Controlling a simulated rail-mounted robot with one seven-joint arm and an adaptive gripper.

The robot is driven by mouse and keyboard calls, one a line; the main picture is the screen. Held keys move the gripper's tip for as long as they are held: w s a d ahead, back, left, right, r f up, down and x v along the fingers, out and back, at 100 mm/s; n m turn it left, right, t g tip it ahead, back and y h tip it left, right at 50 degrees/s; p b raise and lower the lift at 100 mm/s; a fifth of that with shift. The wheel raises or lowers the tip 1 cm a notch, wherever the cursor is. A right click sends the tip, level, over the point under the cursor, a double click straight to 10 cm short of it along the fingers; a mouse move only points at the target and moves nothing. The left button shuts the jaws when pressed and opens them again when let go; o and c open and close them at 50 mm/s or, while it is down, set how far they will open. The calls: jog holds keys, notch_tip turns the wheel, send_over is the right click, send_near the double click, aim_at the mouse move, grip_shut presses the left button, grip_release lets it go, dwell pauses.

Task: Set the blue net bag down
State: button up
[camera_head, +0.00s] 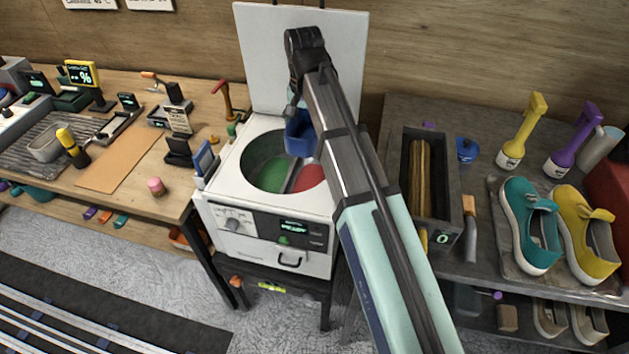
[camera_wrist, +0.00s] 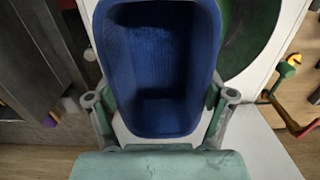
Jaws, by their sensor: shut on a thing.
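The blue net bag (camera_head: 300,132) is an open-topped, deep blue pouch. My gripper (camera_head: 296,104) is shut on it and holds it over the right rear part of the white washer's round opening. In the wrist view the bag (camera_wrist: 160,60) fills the upper middle, its mouth facing the camera and its inside looking empty. The gripper's fingers (camera_wrist: 162,112) flank its near end. The white washer (camera_head: 215,212) has its lid (camera_head: 260,50) raised. Its drum shows a green side (camera_head: 262,172) and a red side (camera_head: 309,178). My arm hides part of the washer's right side.
A wooden bench (camera_head: 125,160) with tools and small displays stands left. On the right table, a dark box (camera_head: 445,190) sits beside the washer, with teal (camera_head: 530,225) and yellow (camera_head: 588,235) sneakers farther right. The raised lid blocks the washer's rear.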

aim_at(305, 139)
notch_tip(305, 139, down, 19)
jog(key=p, duration=0.3)
jog(key=shift+a+r, duration=0.15)
jog(key=shift+r, duration=0.05)
jog(key=shift+f, duration=0.15)
jog(key=o, duration=1.1)
jog(key=shift+c, duration=0.2)
notch_tip(305, 139, up, 12)
jog(key=b, duration=0.2)
jog(key=shift+r+b, duration=0.2)
jog(key=shift+b, duration=0.1)
